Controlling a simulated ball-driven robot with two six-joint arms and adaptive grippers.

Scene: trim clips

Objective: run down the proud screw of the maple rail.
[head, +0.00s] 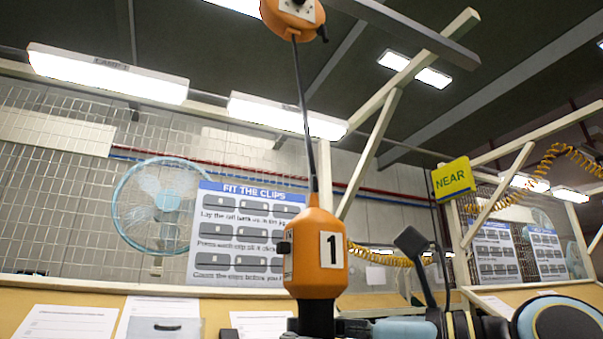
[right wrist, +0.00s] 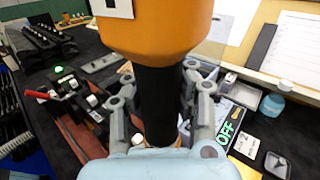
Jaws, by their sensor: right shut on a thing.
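An orange driver marked 1 (head: 317,255) hangs upright on a dark cable from an orange balancer (head: 293,15) in the head view. Its orange body (right wrist: 155,30) fills the top of the right wrist view, with a black grip (right wrist: 158,100) below. My right gripper (right wrist: 160,85) is shut around that black grip, one finger on each side. The driver's lower end is hidden by the gripper. I cannot make out the maple rail or its proud screw for certain in either view. My left gripper is not in view.
A device with a red lever and green light (right wrist: 60,72) stands at left on the dark bench. A black rack (right wrist: 42,40) is behind it. A yellow NEAR sign (head: 453,180) hangs above.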

